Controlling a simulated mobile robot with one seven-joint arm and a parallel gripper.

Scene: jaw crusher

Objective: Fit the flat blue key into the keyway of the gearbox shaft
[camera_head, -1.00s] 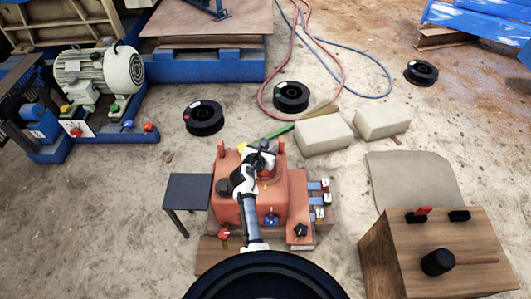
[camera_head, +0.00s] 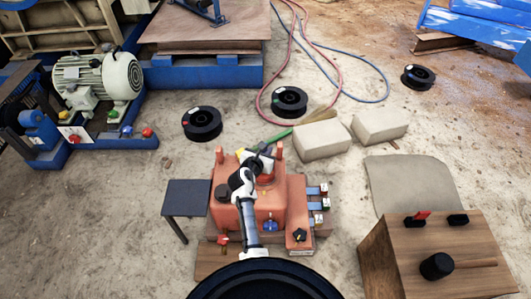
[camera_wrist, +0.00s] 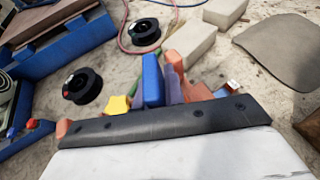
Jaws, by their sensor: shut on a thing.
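The orange gearbox (camera_head: 262,207) stands in the middle of the head view. My gripper (camera_head: 264,153) is over its far side, and my arm crosses its top. In the wrist view a flat blue key (camera_wrist: 152,80) stands upright just beyond the dark edge of my gripper. My gripper is shut on it, but the fingertips are mostly hidden. Orange gearbox parts (camera_wrist: 190,65) show behind and to the right of the key. The shaft and keyway cannot be made out, so I cannot tell whether the key touches them.
A yellow knob (camera_wrist: 117,105) is left of the key. A small dark table (camera_head: 186,197) stands left of the gearbox, and a wooden box with controls (camera_head: 438,240) at the right. Pale blocks (camera_head: 322,140) and black reels (camera_head: 202,123) lie on the floor beyond.

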